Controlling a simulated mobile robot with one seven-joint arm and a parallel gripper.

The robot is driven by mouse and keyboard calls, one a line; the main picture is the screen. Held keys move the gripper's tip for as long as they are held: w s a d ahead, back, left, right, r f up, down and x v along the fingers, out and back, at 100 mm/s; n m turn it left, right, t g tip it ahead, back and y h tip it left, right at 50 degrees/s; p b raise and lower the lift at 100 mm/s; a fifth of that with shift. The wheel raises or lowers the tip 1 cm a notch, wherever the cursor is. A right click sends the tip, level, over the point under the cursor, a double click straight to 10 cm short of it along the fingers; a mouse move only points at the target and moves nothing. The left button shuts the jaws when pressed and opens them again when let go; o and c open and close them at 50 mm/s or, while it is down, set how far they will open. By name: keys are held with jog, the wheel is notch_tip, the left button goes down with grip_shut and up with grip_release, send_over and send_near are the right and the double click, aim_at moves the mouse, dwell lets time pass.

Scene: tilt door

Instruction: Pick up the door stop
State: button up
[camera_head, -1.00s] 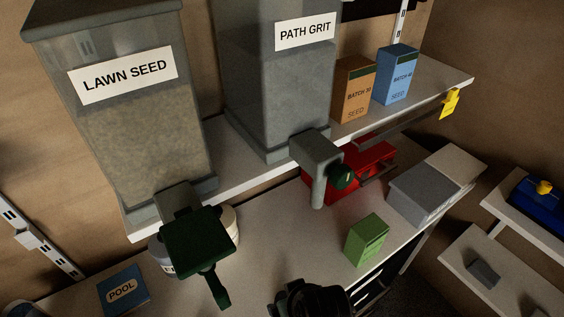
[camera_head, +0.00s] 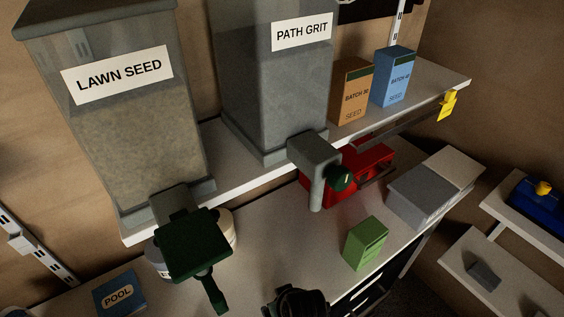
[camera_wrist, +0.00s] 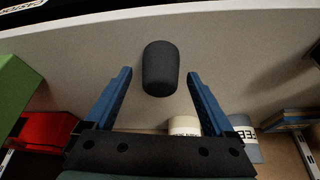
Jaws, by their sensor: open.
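A dark grey, rounded, stubby block (camera_wrist: 160,68), which looks like the door stop, is on the light worktop in the wrist view. My gripper (camera_wrist: 159,75) is open, with one blue finger on each side of the block and a visible gap to both. I cannot tell the height of the fingers over the worktop. In the head view, a black part of my arm shows at the bottom edge; the block and the fingertips are hidden there. A small grey wedge (camera_head: 483,275) also lies on the low right shelf.
A green box (camera_head: 365,243) and a red toolbox (camera_head: 347,174) stand on the worktop (camera_head: 270,245), with a grey box (camera_head: 425,197) to the right. The LAWN SEED dispenser (camera_head: 120,120) has a dark green chute overhanging the worktop at left. A blue POOL box (camera_head: 120,292) is at lower left.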

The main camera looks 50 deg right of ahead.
jog(key=shift+c, duration=0.2)
grip_shut()
jog(key=shift+r, duration=0.15)
